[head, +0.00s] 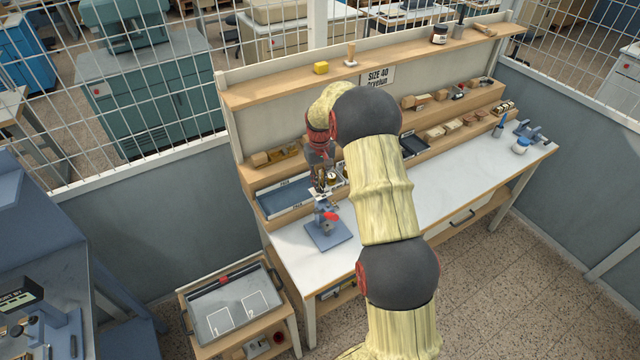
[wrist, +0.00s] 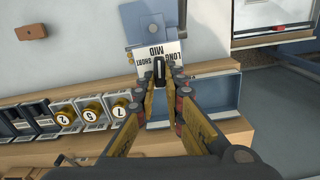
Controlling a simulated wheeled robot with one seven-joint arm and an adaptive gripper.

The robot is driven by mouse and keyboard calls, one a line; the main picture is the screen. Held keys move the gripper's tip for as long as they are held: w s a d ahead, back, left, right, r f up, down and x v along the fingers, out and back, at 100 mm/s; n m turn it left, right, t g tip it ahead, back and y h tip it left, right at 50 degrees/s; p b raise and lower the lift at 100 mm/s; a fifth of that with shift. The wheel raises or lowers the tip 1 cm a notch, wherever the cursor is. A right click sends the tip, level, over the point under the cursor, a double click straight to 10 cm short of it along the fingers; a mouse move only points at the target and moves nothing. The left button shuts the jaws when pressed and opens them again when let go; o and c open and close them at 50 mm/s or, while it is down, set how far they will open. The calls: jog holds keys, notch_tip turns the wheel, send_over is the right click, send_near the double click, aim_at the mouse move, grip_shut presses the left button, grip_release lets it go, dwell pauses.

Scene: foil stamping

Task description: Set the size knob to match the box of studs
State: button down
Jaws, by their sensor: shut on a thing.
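The size knob (wrist: 160,68) is a small black bar with a pale line, in front of a white plate (wrist: 173,47) marked SHORT, MID and LONG. The bar stands roughly upright in the wrist view, its far end towards MID. My gripper (wrist: 161,84) is shut on the knob, a finger on each side. In the head view my gripper (head: 320,189) is at the top of a small blue press (head: 327,232) with a red part, at the bench's left end. I cannot tell which thing is the box of studs.
Blue trays (head: 285,197) lie behind the press. A SIZE 40 sign (head: 378,78) hangs under the upper shelf. The white bench top (head: 450,185) is mostly clear.

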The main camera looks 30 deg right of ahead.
jog(key=shift+r+n, duration=0.1)
jog(key=shift+n, duration=0.5)
jog(key=shift+w, duration=0.1)
jog(key=c, duration=1.9)
grip_release()
notch_tip(320, 180, up, 12)
jog(key=shift+f, duration=0.1)
